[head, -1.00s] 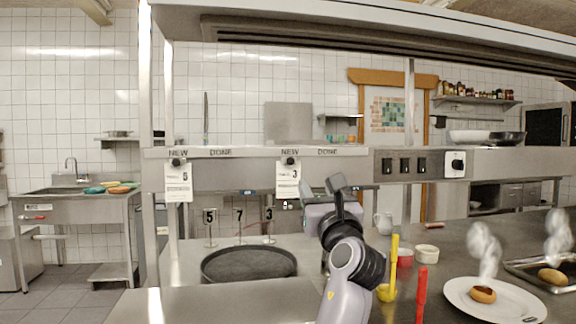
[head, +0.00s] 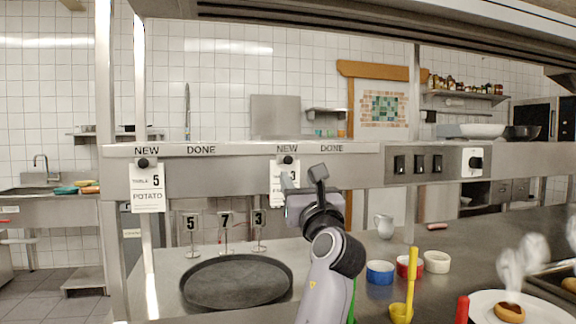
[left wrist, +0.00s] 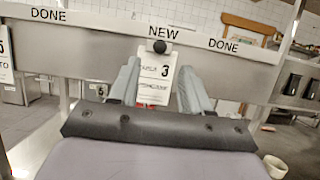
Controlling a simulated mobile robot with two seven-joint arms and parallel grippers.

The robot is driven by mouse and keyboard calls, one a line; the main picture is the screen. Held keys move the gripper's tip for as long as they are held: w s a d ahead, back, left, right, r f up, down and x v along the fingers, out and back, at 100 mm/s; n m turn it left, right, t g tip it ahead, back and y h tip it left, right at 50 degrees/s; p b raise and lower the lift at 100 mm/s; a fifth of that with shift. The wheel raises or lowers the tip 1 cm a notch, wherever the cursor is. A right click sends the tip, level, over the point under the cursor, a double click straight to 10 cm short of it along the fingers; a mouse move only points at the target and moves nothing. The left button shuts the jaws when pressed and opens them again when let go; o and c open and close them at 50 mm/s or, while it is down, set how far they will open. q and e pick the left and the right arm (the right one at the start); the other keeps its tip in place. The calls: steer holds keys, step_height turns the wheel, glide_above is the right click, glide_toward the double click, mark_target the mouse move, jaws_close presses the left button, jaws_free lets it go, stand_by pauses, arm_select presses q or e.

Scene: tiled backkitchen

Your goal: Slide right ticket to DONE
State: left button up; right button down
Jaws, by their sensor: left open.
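The right ticket (head: 277,178), a white card marked 3, hangs from a black knob (head: 288,160) under the right NEW label on the steel rail (head: 230,170). The right DONE label (head: 331,149) is to its right. My left gripper (head: 297,203) is in front of the ticket and hides its lower part in the head view. In the left wrist view the gripper (left wrist: 157,88) is open, with one finger to each side of the ticket (left wrist: 153,72) in the picture. Contact cannot be told. My right gripper is not in view.
The left ticket (head: 147,187), marked 5 POTATO, hangs under the left NEW label. Below the rail stand number signs (head: 226,222) and a dark round pan (head: 238,281). Small bowls (head: 380,272), a yellow ladle (head: 411,282) and a plate (head: 484,306) are on the counter at right.

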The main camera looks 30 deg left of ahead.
mark_target(290, 161)
arm_select(q)
steer(key=shift+p+x, duration=0.55)
steer(key=shift+x, duration=2.85)
jaws_close()
steer(key=shift+w+d, duration=0.1)
